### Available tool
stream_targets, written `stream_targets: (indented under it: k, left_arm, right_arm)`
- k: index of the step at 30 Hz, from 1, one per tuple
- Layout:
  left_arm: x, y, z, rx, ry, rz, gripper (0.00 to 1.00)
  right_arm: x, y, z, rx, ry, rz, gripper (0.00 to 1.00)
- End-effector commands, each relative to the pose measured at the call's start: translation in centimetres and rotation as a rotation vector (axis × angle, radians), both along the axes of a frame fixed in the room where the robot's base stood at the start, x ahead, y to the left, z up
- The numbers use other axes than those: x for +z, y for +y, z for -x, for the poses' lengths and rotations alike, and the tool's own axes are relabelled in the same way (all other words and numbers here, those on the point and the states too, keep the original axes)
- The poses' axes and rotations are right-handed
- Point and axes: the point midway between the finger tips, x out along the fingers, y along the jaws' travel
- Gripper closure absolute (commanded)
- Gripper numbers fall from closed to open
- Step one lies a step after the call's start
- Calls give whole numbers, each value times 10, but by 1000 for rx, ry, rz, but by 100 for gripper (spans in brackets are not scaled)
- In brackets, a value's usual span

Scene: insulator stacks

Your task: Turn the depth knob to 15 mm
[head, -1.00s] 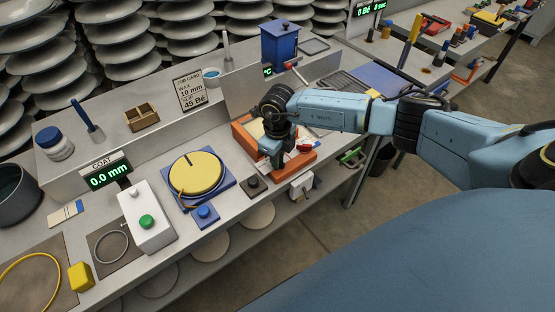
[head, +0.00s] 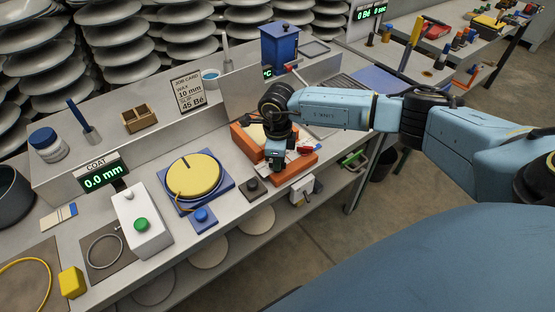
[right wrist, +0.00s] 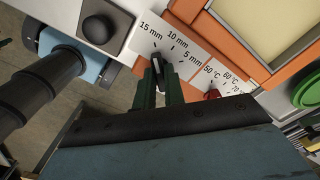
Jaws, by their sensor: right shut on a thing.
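The depth knob (right wrist: 157,66) is a small dark knob on a white label strip (right wrist: 193,52) marked 15 mm, 10 mm and 5 mm. My right gripper (right wrist: 160,86) is shut on it, its dark green fingers on either side. The knob's upper end lies near the 15 mm tick; the fingers partly hide it, so its exact setting is hard to read. In the head view my right gripper (head: 276,162) is at the front of the orange unit (head: 297,169), and the knob is hidden there. My left gripper is not in view.
A red knob (right wrist: 212,94) with temperature marks sits close right of the fingers. A dark push button (right wrist: 98,28) is at the upper left. The job card (head: 188,90) reads wax 10 mm. The coat display (head: 103,177) shows 0.0 mm. A yellow disc (head: 195,174) lies left of the gripper.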

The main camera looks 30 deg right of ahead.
Motion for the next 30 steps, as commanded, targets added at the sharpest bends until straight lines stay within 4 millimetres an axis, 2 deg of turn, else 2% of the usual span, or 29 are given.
stream_targets:
  k: [7,8,12,23,26,30]
  left_arm:
    - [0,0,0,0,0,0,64]
    - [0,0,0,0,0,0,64]
    - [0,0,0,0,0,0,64]
    - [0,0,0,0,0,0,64]
    - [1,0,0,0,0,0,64]
    - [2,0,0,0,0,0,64]
  right_arm:
    - [1,0,-1,2,-4,0,100]
    - [1,0,-1,2,-4,0,87]
    - [1,0,-1,1,-3,0,68]
    - [5,0,-1,0,-1,0,67]
    - [17,0,-1,0,-3,-1,67]
    - [46,0,-2,1,-6,-1,67]
